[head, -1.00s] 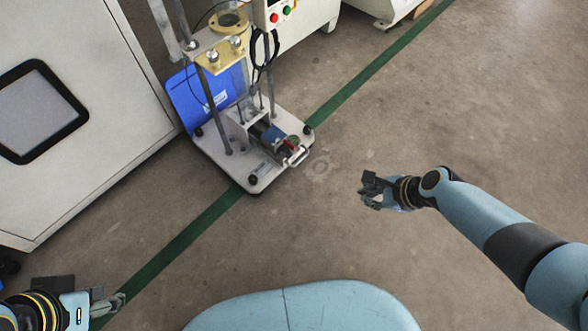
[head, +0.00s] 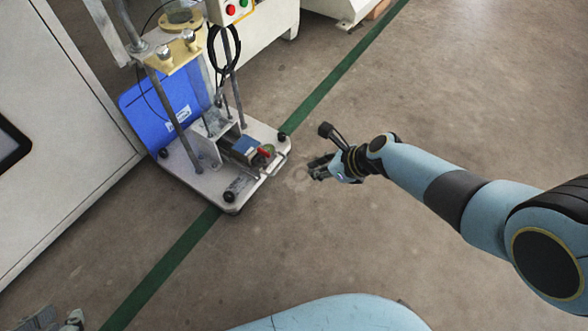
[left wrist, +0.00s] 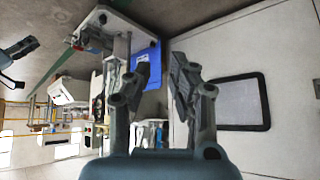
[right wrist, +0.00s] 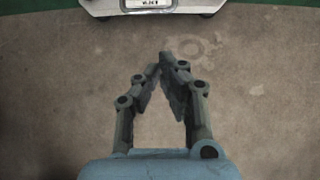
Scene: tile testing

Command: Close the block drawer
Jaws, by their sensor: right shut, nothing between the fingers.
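The block drawer (head: 247,151) sits low on the base of the test machine (head: 205,180), with a blue block and a red part showing in it and a silver handle at its front end. It appears pulled out toward the base's right edge. In the right wrist view the machine's base edge (right wrist: 100,6) and a labelled front show at the top. My right gripper (head: 314,168) is shut and empty, to the right of the handle and apart from it; it also shows in the right wrist view (right wrist: 168,60). My left gripper (left wrist: 155,72) is open and empty, at the head view's lower left.
A blue panel (head: 160,105) stands behind the drawer. A large white cabinet (head: 60,150) fills the left. A control box (head: 232,9) with red and green buttons is above. A green line (head: 330,83) crosses the floor. The floor at right is clear.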

